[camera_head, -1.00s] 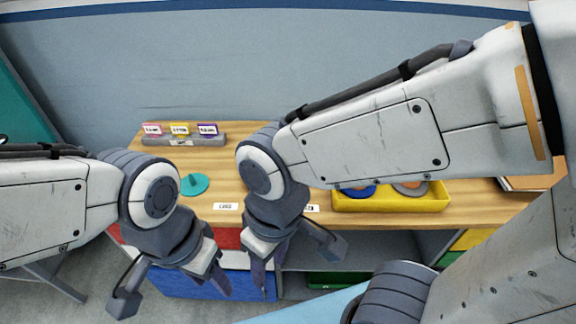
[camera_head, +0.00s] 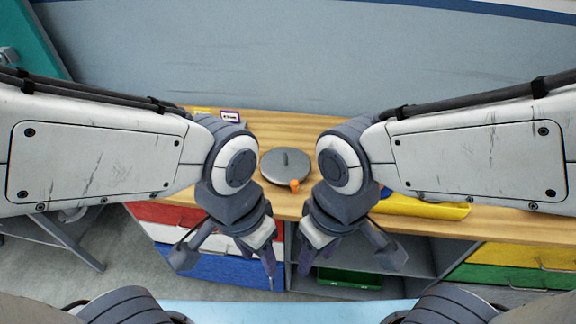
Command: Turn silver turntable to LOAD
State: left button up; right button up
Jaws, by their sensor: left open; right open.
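The silver turntable (camera_head: 287,167) is a round grey disc with a raised bar on top. It lies on the wooden worktop between my two wrists. A small orange piece (camera_head: 294,186) is at its front edge. My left gripper (camera_head: 228,260) is open and empty, in front of the worktop and to the left of the turntable. My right gripper (camera_head: 348,260) is open and empty, in front of the worktop and to the right of it. Neither touches the turntable. I see no readable LOAD label in the view now; my arms cover much of the worktop.
A yellow tray (camera_head: 430,208) stands on the worktop at the right, partly behind my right arm. Red, white and blue drawers (camera_head: 215,268) are below at the left. A green bin (camera_head: 350,278) sits on an open shelf. Small label blocks (camera_head: 230,116) stand at the back left.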

aim_at(283, 166)
jog(key=u, duration=1.75)
jog(key=k, duration=0.75)
jog(key=z, duration=1.35)
jog(key=i, duration=0.5)
jog(key=z, duration=0.1)
